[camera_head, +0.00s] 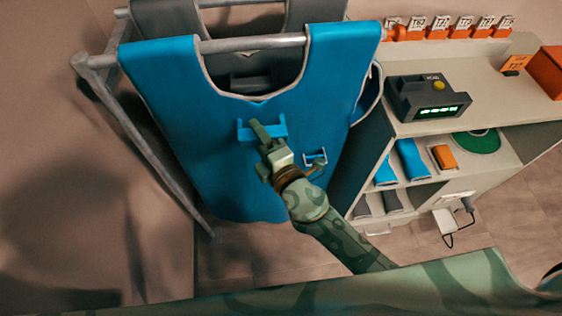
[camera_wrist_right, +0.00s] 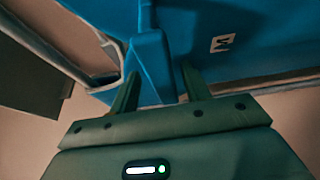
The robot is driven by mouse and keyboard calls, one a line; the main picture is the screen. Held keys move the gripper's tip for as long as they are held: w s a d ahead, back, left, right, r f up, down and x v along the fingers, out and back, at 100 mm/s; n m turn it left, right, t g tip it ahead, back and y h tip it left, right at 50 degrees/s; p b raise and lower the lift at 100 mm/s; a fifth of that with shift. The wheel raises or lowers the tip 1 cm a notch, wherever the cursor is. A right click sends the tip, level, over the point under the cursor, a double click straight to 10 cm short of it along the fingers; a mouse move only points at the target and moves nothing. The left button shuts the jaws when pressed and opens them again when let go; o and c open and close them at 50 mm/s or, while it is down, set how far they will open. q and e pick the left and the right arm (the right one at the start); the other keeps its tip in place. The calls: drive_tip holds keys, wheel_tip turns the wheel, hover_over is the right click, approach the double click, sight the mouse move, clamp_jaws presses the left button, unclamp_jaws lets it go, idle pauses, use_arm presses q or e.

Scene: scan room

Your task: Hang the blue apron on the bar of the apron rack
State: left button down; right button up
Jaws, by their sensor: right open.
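The blue apron (camera_head: 330,95) hangs over the front bar (camera_head: 252,44) of the apron rack (camera_head: 140,145), with its two shoulder parts over the bar and its body hanging below. A blue tab (camera_head: 243,131) sticks out from its chest. My right gripper (camera_head: 266,134) is at this tab, in front of the apron. In the right wrist view the open fingers (camera_wrist_right: 160,88) stand on either side of the blue tab (camera_wrist_right: 150,60); I cannot tell whether they touch it. My left gripper is not in view.
A dark grey apron (camera_head: 165,18) hangs behind the blue one. To the right, a shelf unit (camera_head: 515,95) carries a dark device (camera_head: 428,97) with a green display and a row of orange numbered tags (camera_head: 440,32). Folded blue items (camera_head: 411,160) lie on its lower shelf.

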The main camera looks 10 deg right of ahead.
drive_tip(key=b+v, duration=0.3)
drive_tip(key=v, duration=0.9)
drive_tip(key=s+d+f+m+g+h, duration=0.1)
drive_tip(key=s+d+f+m+g, duration=0.2)
drive_tip(key=f, duration=0.7)
drive_tip(key=s+d+f+m+g+h, duration=0.2)
drive_tip(key=s+d+f, duration=0.1)
drive_tip(key=f, duration=0.7)
drive_tip(key=s+d+f+m+g+h, duration=0.1)
drive_tip(key=s+d+f+m+g, duration=0.15)
drive_tip(key=f, duration=0.75)
drive_tip(key=s+d+f+m+g+h, duration=0.1)
drive_tip(key=s+d+f+m+g, duration=0.25)
drive_tip(key=s+f, duration=0.35)
drive_tip(key=s+d+f+m+g+h, duration=0.2)
drive_tip(key=s+d+f+m, duration=0.25)
drive_tip(key=s+f, duration=0.3)
drive_tip(key=s+d+f+m+g, duration=0.1)
drive_tip(key=s+m, duration=0.1)
drive_tip(key=s, duration=0.4)
drive_tip(key=s+d+f+m+g, duration=0.1)
drive_tip(key=s+f+g, duration=0.1)
drive_tip(key=s, duration=0.4)
drive_tip(key=shift+d+m+g+b, duration=0.3)
drive_tip(key=shift+d+m, duration=0.05)
drive_tip(key=shift+d, duration=0.05)
drive_tip(key=shift+s+f, duration=0.1)
